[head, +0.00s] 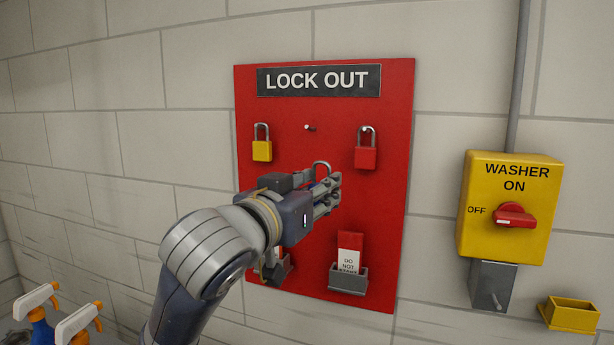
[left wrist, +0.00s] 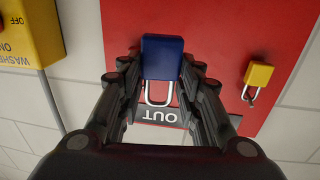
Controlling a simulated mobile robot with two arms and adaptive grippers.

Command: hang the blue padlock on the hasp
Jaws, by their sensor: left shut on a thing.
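My left gripper (head: 330,193) is shut on the blue padlock, in front of the red board. In the left wrist view the blue padlock (left wrist: 162,57) sits between the fingertips of my left gripper (left wrist: 161,70), its silver shackle pointing down the picture. In the head view its shackle (head: 321,167) stands upright above the fingers and most of its body is hidden. A grey metal fitting (head: 492,283), which looks like the hasp, is under the yellow washer box (head: 508,238) at the right. My right gripper is not in view.
The LOCK OUT board (head: 338,232) holds a yellow padlock (head: 262,150), a red padlock (head: 366,157) and an empty middle peg (head: 310,128). A tag holder (head: 348,280) is low on it. A red switch handle (head: 514,215) and yellow bin (head: 570,316) are right; spray bottles (head: 76,328) lower left.

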